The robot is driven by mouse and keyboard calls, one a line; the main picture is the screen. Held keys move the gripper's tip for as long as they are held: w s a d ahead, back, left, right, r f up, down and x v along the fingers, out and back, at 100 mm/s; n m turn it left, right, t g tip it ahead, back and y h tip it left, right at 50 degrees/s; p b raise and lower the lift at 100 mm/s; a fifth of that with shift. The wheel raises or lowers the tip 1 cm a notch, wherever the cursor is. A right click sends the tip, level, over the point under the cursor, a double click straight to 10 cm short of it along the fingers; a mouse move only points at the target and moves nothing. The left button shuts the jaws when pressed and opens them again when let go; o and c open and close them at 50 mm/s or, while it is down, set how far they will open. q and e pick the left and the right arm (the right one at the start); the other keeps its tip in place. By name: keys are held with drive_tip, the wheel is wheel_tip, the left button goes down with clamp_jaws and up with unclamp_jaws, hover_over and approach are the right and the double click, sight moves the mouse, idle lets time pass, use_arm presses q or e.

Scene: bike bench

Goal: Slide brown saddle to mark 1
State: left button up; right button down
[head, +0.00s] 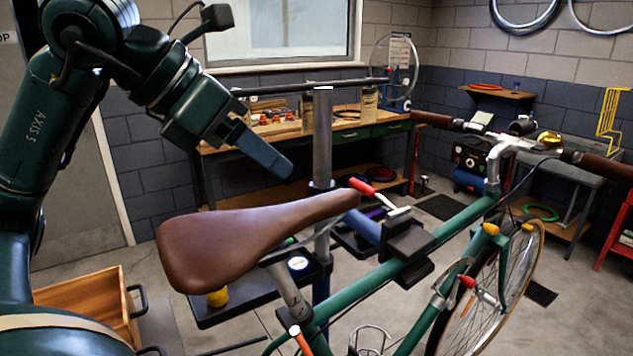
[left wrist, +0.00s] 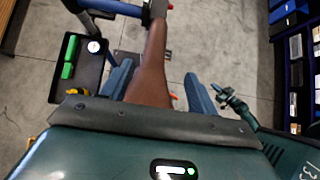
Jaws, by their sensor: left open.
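The brown saddle (head: 255,236) sits on a grey seat post (head: 291,296) on the green bike frame (head: 345,300), its nose pointing right and away. My left gripper (head: 280,168) is above the saddle's front half, apart from it, with its fingers pointing down and right. In the left wrist view, the open fingers (left wrist: 158,86) are on either side of the narrow part of the saddle (left wrist: 150,75), with nothing gripped. An orange band (head: 296,331) shows at the seat post's base. No number for mark 1 can be read. My right gripper is not in view.
A repair stand post (head: 322,140) rises just behind the saddle, and its clamp (head: 407,241) holds the frame. A dark tray (head: 238,307) lies below the saddle. A wooden drawer box (head: 90,300) is at lower left. A workbench (head: 290,132) stands at the back.

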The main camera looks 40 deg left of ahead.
sight(320, 197)
use_arm(q)
drive_tip(key=shift+a+r, duration=0.1)
drive_tip(key=shift+a, duration=0.2)
drive_tip(key=x, duration=1.2)
drive_tip(key=shift+w, duration=0.25)
drive_tip(key=shift+w+d+f, duration=0.1)
drive_tip(key=shift+w+f, duration=0.05)
drive_tip(key=shift+f, duration=0.15)
